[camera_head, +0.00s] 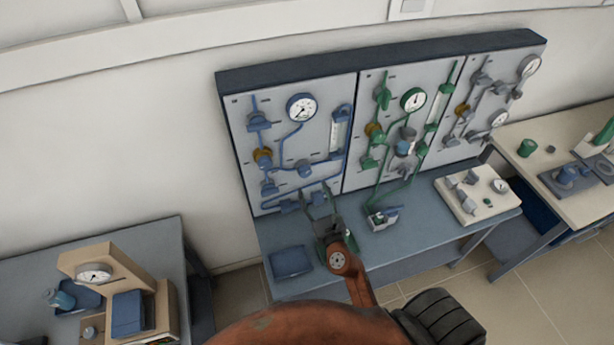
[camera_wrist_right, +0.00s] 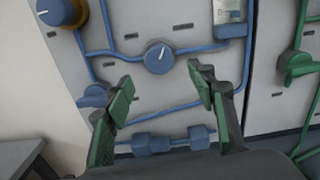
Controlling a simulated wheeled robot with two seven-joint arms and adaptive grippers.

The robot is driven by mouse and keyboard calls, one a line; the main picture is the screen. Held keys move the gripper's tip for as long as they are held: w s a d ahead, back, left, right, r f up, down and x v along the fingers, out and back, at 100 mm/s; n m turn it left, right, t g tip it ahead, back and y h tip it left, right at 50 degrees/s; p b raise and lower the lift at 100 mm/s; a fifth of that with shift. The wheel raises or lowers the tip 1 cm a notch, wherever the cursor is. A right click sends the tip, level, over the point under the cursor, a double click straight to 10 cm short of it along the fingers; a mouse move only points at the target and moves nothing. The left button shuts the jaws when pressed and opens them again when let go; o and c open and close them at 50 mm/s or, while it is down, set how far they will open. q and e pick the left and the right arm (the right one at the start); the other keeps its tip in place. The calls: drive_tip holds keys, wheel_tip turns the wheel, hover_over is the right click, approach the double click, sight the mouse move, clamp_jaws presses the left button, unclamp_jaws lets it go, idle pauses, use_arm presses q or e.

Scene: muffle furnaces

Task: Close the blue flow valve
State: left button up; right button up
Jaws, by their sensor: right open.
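The left panel (camera_head: 240,190) carries blue pipework. A round blue knob with a white line (camera_head: 305,169) sits low on it and looks like the flow valve; no readable label confirms this. In the right wrist view the knob (camera_wrist_right: 159,56) lies between and beyond my fingertips, its white line tilted a little right of upright. My right gripper (camera_head: 318,196) is open and empty in front of the panel's lower part. Its green-padded fingers (camera_wrist_right: 162,88) stand wide apart below the knob, without visible contact. My left gripper is not in view.
Another blue knob (camera_wrist_right: 62,12) is at upper left in the wrist view. Blue fittings (camera_wrist_right: 172,142) lie below, close to my fingers. A gauge (camera_head: 302,108) tops the blue panel; a green-piped panel (camera_head: 350,178) adjoins it. A blue tray (camera_head: 291,262) lies on the bench.

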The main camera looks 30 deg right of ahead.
sight(306, 175)
drive_tip(key=x, duration=0.7)
drive_tip(key=shift+w+p, duration=0.3)
drive_tip(key=shift+w, duration=0.05)
drive_tip(key=c, duration=1.1)
